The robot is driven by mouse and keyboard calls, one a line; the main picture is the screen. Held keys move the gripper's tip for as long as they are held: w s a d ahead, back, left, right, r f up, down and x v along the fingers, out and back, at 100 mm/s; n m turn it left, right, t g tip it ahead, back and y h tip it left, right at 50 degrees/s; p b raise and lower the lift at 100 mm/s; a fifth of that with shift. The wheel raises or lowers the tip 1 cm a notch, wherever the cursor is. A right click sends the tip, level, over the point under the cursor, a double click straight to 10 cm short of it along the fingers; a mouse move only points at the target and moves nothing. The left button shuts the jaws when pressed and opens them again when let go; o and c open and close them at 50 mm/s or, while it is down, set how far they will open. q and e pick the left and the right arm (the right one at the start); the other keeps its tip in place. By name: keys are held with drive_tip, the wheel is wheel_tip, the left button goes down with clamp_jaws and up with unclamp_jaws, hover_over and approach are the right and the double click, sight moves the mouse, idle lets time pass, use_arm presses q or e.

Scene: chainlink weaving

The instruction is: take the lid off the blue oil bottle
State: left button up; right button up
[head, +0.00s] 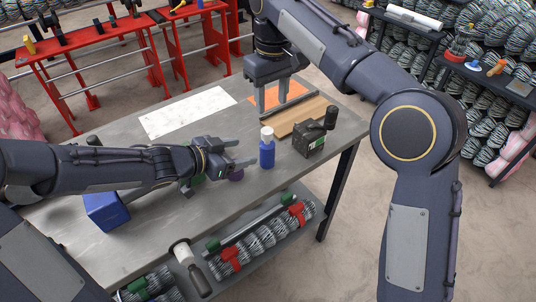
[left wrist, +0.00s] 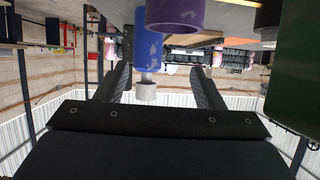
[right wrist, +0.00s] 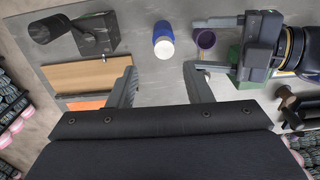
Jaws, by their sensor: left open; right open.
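The blue oil bottle (head: 267,154) stands upright on the grey table, with its white lid (head: 267,133) on top. In the left wrist view, which looks inverted, the blue bottle (left wrist: 148,48) and white lid (left wrist: 147,90) show between the finger lines. My left gripper (head: 238,152) is open and empty, just left of the bottle, with its fingers pointing towards it. My right gripper (head: 272,106) is open and empty, pointing down above the table behind the bottle. The right wrist view shows the lid (right wrist: 164,50) ahead, between and beyond the right fingers.
A purple round container (right wrist: 206,40) stands close to the bottle, by my left gripper. A dark grey device (head: 310,142) with a crank stands right of the bottle. A wooden board (head: 297,118), an orange sheet (right wrist: 86,103) and a white sheet (head: 188,111) lie behind. A blue box (head: 106,211) sits front left.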

sight(261, 152)
use_arm(q)
drive_tip(key=shift+s+d+f+g+h, duration=0.2)
drive_tip(key=shift+d+f+g+h, duration=0.1)
drive_tip(key=shift+d, duration=0.2)
use_arm(e)
drive_tip(key=shift+w+a+f, duration=0.1)
drive_tip(key=shift+a+f, duration=0.15)
drive_tip(key=shift+a, duration=0.25)
use_arm(q)
drive_tip(key=shift+d+m, duration=0.3)
drive_tip(key=shift+d, duration=0.05)
drive_tip(key=x, duration=0.7)
drive_tip(key=shift+w+d, duration=0.15)
drive_tip(key=shift+d, duration=0.1)
drive_tip(key=shift+c, duration=0.3)
